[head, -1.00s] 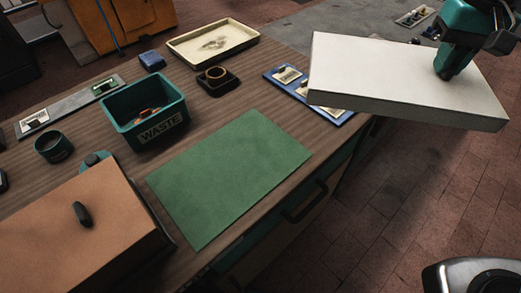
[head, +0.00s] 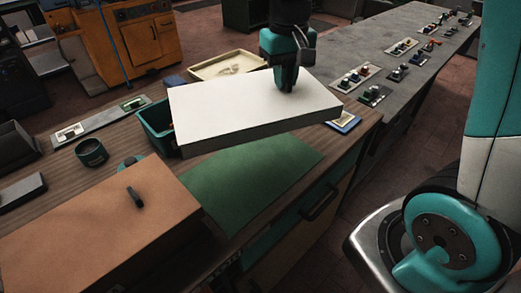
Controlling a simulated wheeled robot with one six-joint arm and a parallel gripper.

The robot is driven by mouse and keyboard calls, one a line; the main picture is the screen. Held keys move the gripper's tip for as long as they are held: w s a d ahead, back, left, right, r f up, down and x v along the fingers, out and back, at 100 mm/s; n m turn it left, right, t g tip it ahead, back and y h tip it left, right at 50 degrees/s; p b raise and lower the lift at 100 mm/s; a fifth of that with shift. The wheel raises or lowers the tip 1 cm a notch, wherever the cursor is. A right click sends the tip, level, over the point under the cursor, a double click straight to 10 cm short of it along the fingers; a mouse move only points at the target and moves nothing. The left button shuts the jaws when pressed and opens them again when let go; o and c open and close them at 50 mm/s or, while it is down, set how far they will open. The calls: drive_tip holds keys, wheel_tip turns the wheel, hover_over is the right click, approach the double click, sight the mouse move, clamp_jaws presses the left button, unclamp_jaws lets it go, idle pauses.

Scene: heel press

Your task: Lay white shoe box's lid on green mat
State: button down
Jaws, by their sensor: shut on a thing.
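The white shoe box's lid (head: 235,108) hangs in the air in the head view, roughly level and a little turned. My gripper (head: 287,86) is shut on it near its right-hand part, from above. The green mat (head: 250,180) lies flat on the wooden bench, below and in front of the lid in the picture. The lid hides the mat's far left part. The bare part of the mat that shows has nothing on it. The fingertips' hold on the lid is partly hidden.
A brown box (head: 100,235) with a dark knob stands left of the mat. The teal waste bin (head: 153,128), cream tray (head: 228,65) and blue board (head: 345,122) are partly hidden behind the lid. A grey counter (head: 400,50) with small parts runs back right.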

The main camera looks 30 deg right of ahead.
sight(272, 116)
wheel_tip(272, 116, down, 18)
drive_tip(key=shift+f+p, duration=0.15)
drive_tip(key=shift+p, duration=0.65)
drive_tip(key=shift+f, duration=0.1)
